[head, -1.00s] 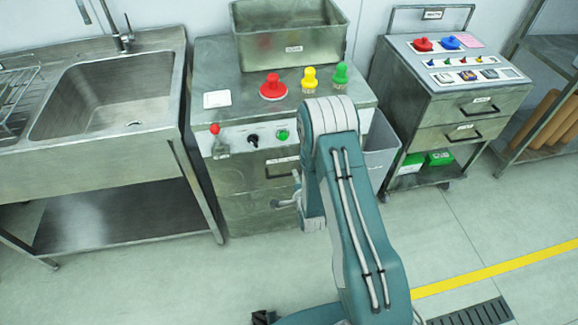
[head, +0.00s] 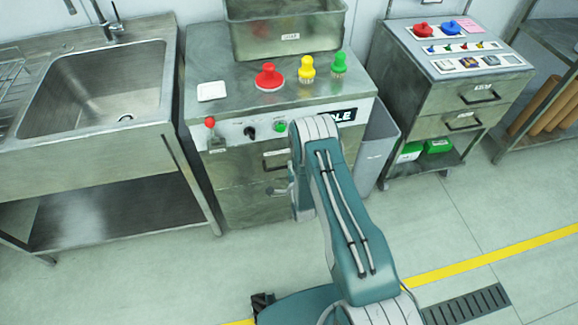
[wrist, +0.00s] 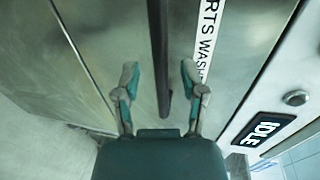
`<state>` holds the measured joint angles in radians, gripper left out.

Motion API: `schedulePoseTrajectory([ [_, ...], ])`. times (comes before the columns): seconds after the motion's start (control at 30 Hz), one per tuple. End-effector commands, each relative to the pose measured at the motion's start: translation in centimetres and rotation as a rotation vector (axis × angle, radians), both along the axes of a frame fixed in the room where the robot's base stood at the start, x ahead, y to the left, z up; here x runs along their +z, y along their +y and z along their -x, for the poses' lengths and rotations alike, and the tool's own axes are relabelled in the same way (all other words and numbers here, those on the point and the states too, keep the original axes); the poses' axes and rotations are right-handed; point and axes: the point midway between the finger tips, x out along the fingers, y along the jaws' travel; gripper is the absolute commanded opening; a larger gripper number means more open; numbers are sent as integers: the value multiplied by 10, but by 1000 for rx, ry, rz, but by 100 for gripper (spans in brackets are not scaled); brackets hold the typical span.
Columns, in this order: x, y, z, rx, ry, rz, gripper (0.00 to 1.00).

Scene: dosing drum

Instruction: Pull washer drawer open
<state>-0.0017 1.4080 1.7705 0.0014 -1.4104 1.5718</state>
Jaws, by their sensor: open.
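The washer cabinet (head: 235,205) stands in the middle of the head view. Its upper drawer (head: 232,165) looks closed, with a dark bar handle (head: 274,158) partly hidden behind my arm. In the wrist view, the drawer face (wrist: 205,75) carries a white label reading in part "RTS WASH". The dark handle (wrist: 162,85) runs between the two fingers of my open gripper (wrist: 159,67), one on each side with gaps. I cannot tell how deep the handle sits between them. In the head view my gripper (head: 279,190) is small and partly hidden, low in front of the cabinet.
The washer top holds red (head: 269,76), yellow (head: 307,70) and green (head: 338,66) knobbed pieces and a metal bin (head: 287,38). A sink (head: 95,95) stands left. A grey bin (head: 374,150) and drawer cart (head: 440,110) stand right. The floor in front is clear.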

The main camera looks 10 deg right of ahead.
Motion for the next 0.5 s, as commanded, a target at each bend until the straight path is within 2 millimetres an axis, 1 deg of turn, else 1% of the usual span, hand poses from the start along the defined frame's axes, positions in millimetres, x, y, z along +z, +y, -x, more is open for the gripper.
schedulePoseTrajectory([
  [0.1,-3,0,-13,0,0,0,54],
  [0.2,-4,0,-18,0,1,0,54],
  [0.47,-4,0,-20,0,1,1,54],
  [0.5,-4,0,-20,0,1,1,45],
])
